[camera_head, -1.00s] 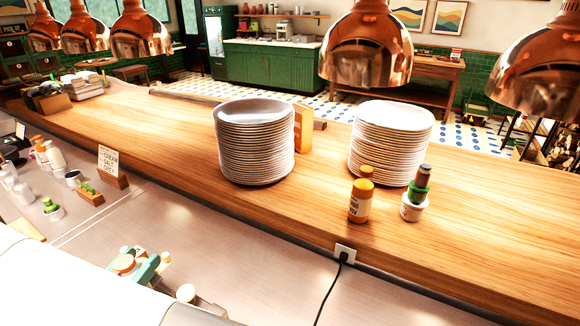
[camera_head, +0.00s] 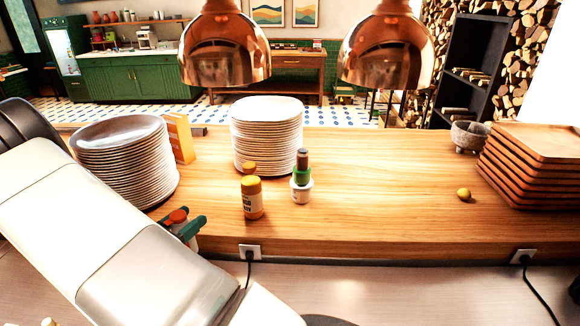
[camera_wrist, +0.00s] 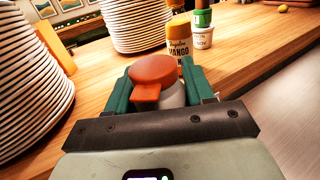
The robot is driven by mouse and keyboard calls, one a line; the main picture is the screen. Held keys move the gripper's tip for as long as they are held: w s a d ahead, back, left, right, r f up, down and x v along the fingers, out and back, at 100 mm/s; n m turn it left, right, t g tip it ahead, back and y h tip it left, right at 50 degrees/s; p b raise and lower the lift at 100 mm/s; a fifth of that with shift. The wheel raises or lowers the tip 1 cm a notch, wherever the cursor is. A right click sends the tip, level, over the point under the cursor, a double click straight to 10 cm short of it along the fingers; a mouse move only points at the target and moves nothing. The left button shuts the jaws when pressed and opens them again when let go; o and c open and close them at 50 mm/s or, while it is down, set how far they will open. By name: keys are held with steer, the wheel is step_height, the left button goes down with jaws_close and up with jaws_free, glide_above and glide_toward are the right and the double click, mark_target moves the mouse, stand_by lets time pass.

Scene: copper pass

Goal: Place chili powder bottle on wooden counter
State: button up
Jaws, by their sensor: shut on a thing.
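My gripper (camera_head: 184,226) has green fingers and is shut on a bottle with an orange-red cap (camera_head: 178,215), which I take as the chili powder bottle. In the wrist view the cap (camera_wrist: 152,72) and a pale body show between the fingers (camera_wrist: 156,84); its label and lower part are hidden. The wooden counter (camera_head: 380,200) runs across the head view. In that view the gripper appears at the counter's front edge, right of the left plate stack's base. I cannot tell the bottle's height above the surface.
Plate stacks stand at left (camera_head: 125,165) and centre (camera_head: 266,135). Wooden trays (camera_head: 535,165) and a yellow fruit (camera_head: 463,194) are at right. The counter's centre right is clear.

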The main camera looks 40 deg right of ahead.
steer(key=s+d+r+m+g, duration=0.1)
steer(key=s+d+m+g, duration=0.3)
steer(key=d, duration=1.1)
steer(key=s+d+r+m+g, duration=0.1)
steer(key=s+d+r+g, duration=0.3)
steer(key=d, duration=1.1)
steer(key=s+d+r+m+g, duration=0.1)
steer(key=s+d+r+g, duration=0.15)
steer(key=s+d, duration=1.5)
steer(key=shift+t, duration=0.45)
steer(key=f, duration=0.6)
steer(key=d+f, duration=0.1)
steer(key=f, duration=0.2)
steer(key=shift+w+f, duration=0.2)
steer(key=shift+f, duration=0.05)
steer(key=shift+f, duration=0.15)
steer(key=o, duration=1.1)
